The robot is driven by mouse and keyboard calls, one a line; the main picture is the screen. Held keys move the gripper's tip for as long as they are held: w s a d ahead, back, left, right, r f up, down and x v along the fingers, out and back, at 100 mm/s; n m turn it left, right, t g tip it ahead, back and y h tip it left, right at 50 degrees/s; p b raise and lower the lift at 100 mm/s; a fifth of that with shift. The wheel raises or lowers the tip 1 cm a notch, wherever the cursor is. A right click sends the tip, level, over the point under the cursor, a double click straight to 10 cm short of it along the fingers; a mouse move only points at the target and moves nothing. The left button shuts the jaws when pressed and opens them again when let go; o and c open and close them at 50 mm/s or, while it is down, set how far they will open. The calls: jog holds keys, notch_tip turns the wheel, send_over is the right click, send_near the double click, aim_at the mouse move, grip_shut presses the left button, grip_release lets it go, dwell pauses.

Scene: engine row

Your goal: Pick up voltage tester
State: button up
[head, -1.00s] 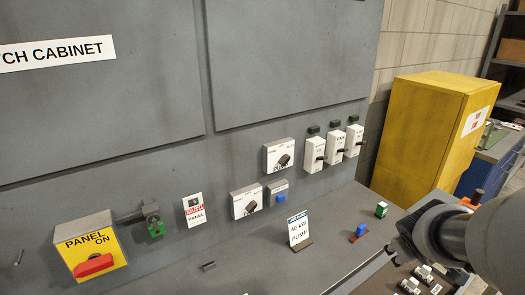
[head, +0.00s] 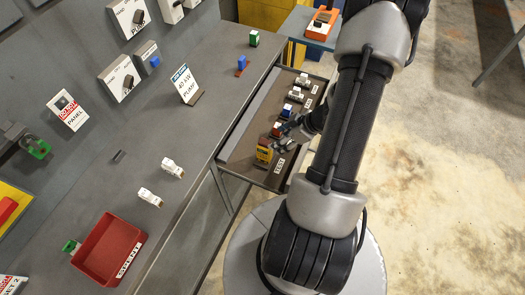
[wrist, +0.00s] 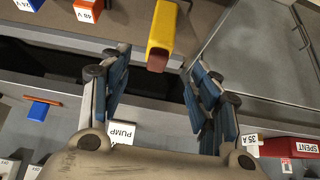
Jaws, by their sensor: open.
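The voltage tester, taken to be the yellow block with a dark reddish end (head: 264,152), stands in the dark tray by the TEST label in the head view. In the wrist view the yellow tester (wrist: 161,30) is at the top middle, just beyond and between my fingertips. My gripper (wrist: 158,62) is open, with its blue-grey fingers spread to either side and nothing held. In the head view my gripper (head: 288,132) is small and dark, close beside the tester at the tray.
The tray (head: 235,155) also holds red, blue and white parts in a row. In the wrist view an orange block (wrist: 88,10) marked 48 V is near the tester. A red SPENT bin (head: 108,250), white fuses (head: 172,168) and a PUMP sign (head: 186,84) are on the bench.

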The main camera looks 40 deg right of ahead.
aim_at(259, 149)
jog(key=b+x, duration=0.4)
jog(key=x, duration=0.5)
jog(key=shift+f, duration=0.1)
jog(key=shift+w+b+x, duration=0.2)
jog(key=shift+b+x, duration=1.5)
jog(key=shift+x, duration=1.45)
jog(key=shift+r, duration=0.25)
jog(key=shift+c, duration=0.4)
grip_shut()
